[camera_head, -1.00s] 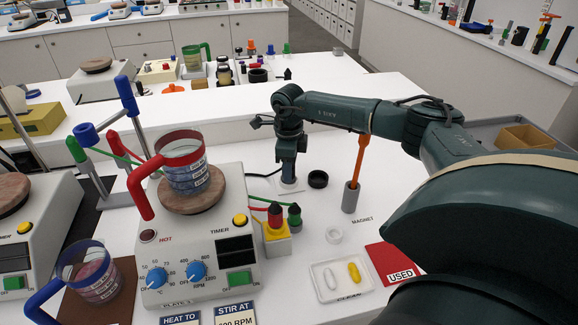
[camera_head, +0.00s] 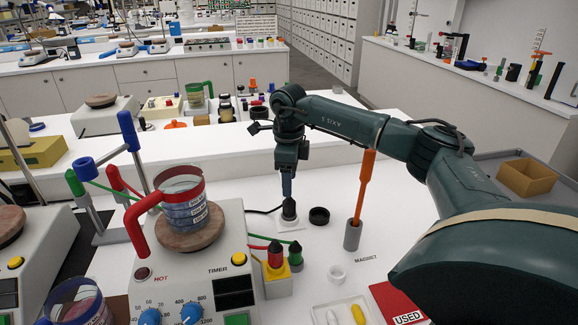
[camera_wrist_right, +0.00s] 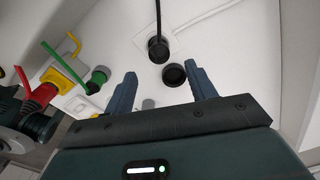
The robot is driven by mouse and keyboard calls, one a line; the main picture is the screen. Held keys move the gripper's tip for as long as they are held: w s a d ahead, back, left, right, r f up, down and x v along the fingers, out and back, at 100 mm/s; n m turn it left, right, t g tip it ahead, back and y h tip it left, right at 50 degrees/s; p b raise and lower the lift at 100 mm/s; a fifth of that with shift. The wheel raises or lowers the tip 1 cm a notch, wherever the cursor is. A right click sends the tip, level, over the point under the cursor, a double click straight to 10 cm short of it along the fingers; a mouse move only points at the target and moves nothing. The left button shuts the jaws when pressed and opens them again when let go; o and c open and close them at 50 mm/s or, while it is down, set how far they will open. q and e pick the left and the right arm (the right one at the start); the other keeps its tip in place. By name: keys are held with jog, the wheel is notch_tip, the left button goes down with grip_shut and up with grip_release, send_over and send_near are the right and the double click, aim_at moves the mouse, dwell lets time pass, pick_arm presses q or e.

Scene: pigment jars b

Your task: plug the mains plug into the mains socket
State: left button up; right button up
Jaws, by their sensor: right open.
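The black mains plug (camera_head: 289,210) stands upright at a flat white square plate, which looks like the mains socket (camera_head: 289,224). Its cable runs off to the left. I cannot tell how deep the plug sits. My right gripper (camera_head: 288,193) is above the plug, pointing down. The right wrist view shows its two fingers (camera_wrist_right: 161,76) spread apart with nothing between them. There the plug (camera_wrist_right: 157,50) and the white plate (camera_wrist_right: 174,41) lie beyond the fingertips, apart from them. My left gripper is not in view.
A black round ring-like cup (camera_head: 319,216) lies just right of the plate. A grey holder (camera_head: 352,234) with an orange rod stands further right. A yellow block (camera_head: 277,280) with red and green connectors, and a hotplate (camera_head: 190,262) with a beaker, stand to the left.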

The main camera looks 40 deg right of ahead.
aim_at(289, 201)
jog(key=shift+a+r, duration=0.1)
jog(key=shift+r, duration=2.25)
jog(key=shift+s+f, duration=0.1)
